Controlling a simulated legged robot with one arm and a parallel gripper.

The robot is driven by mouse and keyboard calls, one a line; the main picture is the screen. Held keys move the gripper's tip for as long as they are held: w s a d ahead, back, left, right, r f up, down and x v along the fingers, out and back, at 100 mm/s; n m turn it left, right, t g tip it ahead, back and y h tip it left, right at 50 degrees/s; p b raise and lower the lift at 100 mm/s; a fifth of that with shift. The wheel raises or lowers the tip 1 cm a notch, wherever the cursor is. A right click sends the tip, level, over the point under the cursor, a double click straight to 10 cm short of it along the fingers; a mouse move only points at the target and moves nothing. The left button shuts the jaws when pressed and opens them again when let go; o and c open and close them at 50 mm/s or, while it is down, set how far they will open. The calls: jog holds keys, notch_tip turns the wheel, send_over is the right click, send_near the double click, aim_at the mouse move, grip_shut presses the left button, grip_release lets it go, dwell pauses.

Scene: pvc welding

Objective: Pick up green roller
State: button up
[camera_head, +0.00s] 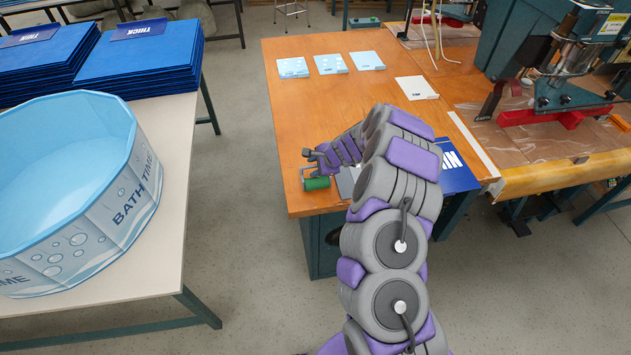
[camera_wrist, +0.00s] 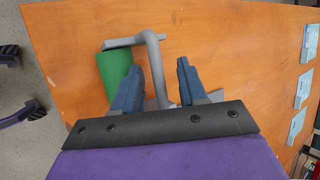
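The green roller (camera_head: 316,184) lies near the front left corner of the wooden table. In the wrist view its green cylinder (camera_wrist: 116,73) is at the upper left, with a bent grey metal frame (camera_wrist: 153,60) running from it. My gripper (camera_head: 318,155) is at the roller in the head view. In the wrist view my gripper (camera_wrist: 160,78) is open, its two blue fingers apart, with part of the grey frame showing between them. The roller's handle is mostly hidden behind my gripper. I cannot tell whether a finger touches the frame.
Printed cards (camera_head: 330,63) lie along the back of the wooden table (camera_head: 300,115). A blue sheet (camera_head: 458,172) is right of my arm, and a welding machine (camera_head: 560,90) stands further right. A light blue tub (camera_head: 75,190) sits on the left table.

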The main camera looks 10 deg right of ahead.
jog(key=shift+d, duration=0.1)
grip_shut()
dwell(0.7)
jog(key=shift+r+p, duration=0.3)
jog(key=shift+r, duration=0.35)
notch_tip(320, 180, up, 2)
jog(key=shift+r+p, duration=0.2)
jog(key=shift+p, duration=0.3)
jog(key=s+d+r+p, duration=0.1)
jog(key=s+p, duration=0.1)
jog(key=s, duration=1.4)
jog(key=shift+d+r, duration=0.15)
jog(key=shift+d, duration=0.25)
